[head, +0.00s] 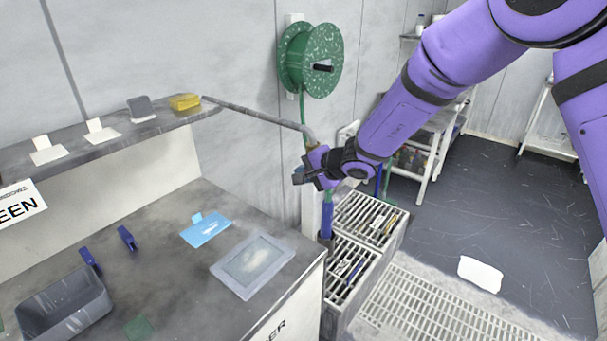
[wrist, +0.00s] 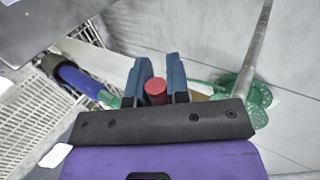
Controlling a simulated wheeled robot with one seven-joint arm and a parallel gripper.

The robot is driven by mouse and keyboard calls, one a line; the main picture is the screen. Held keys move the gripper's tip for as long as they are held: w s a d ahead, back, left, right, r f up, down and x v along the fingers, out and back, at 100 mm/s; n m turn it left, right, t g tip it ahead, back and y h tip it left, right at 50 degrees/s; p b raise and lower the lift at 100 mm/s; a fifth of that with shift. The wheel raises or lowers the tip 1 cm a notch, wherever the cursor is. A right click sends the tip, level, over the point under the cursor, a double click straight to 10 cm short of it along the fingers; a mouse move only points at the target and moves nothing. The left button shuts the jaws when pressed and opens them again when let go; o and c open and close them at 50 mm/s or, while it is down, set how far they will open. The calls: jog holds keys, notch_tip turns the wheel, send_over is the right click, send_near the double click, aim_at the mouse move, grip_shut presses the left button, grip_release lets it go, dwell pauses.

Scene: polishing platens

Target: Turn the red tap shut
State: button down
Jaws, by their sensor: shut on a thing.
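The red tap (wrist: 155,88) shows in the wrist view as a round red end between the two dark blue fingers. My gripper (wrist: 159,72) is shut on it, with a finger on either side. In the head view my gripper (head: 303,176) is beside the wall, below the bent end of a grey pipe (head: 262,114). The red tap is hidden behind my gripper and wrist there. How far the tap is turned cannot be told.
A green hose reel (head: 311,60) hangs on the wall above. A blue hose end (head: 327,219) hangs below my gripper, beside slatted bins (head: 368,218). The grey bench (head: 185,270) at left holds a tray (head: 62,306) and a framed plate (head: 253,263).

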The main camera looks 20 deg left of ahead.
dwell(0.3)
jog(key=c, duration=1.1)
grip_release()
jog(key=v, duration=1)
jog(key=shift+s+d+r, duration=0.2)
jog(key=shift+d, duration=0.1)
